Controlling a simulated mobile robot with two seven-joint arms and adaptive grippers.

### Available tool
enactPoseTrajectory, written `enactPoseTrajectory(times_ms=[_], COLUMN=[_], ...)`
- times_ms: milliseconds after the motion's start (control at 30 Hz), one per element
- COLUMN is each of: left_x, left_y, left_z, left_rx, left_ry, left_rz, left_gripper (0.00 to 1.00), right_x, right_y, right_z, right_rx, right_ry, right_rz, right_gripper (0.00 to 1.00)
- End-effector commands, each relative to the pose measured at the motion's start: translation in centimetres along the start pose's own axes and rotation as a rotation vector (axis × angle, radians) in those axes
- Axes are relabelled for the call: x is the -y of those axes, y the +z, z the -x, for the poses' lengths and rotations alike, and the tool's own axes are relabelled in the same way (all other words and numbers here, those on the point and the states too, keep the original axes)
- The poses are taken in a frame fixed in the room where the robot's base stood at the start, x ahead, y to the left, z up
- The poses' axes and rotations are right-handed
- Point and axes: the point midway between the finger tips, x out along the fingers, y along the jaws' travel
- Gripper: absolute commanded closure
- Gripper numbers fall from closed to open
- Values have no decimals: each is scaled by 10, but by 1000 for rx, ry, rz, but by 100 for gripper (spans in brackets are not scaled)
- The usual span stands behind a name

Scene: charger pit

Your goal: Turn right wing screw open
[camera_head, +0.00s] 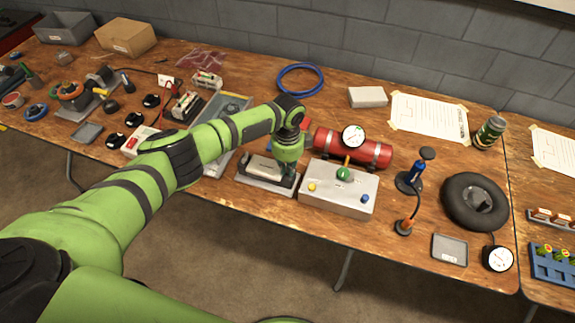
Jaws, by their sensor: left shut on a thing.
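My left gripper (287,178) points down at the right end of a small metal unit (264,168) on a grey base plate (262,185), near the table's front edge. The gripper is shut on a small part there, which appears to be the right wing screw; the fingers hide it, and its turn angle cannot be told. The left end of the unit is too small to make out a second screw. My right gripper is not in view.
Close on the right stand a grey box (330,199) with a green knob and a red cylinder (372,152) with a gauge. A black tyre (456,188) lies farther right. A blue ring (300,79) lies behind. Bare table shows around the ring.

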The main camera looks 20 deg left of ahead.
Motion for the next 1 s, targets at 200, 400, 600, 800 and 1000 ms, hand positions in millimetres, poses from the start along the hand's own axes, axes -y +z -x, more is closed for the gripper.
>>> enactPoseTrajectory(times_ms=[200, 400, 600, 800, 1000], left_x=[-1, 0, 0, 0, 1], left_y=[-1, -1, -2, -2, -3], left_z=[1, 2, 2, 2, 2], left_rx=[0, 0, 1, 1, 1], left_ry=[2, 2, 2, 2, 1], left_rz=[182, 374, 564, 754, 943], left_gripper=[100, 100, 100, 100, 100], right_x=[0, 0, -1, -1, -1], right_y=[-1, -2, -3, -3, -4], right_z=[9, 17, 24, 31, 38], right_rx=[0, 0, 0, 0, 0], right_ry=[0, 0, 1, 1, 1], right_rz=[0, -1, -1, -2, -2], right_gripper=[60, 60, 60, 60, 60])
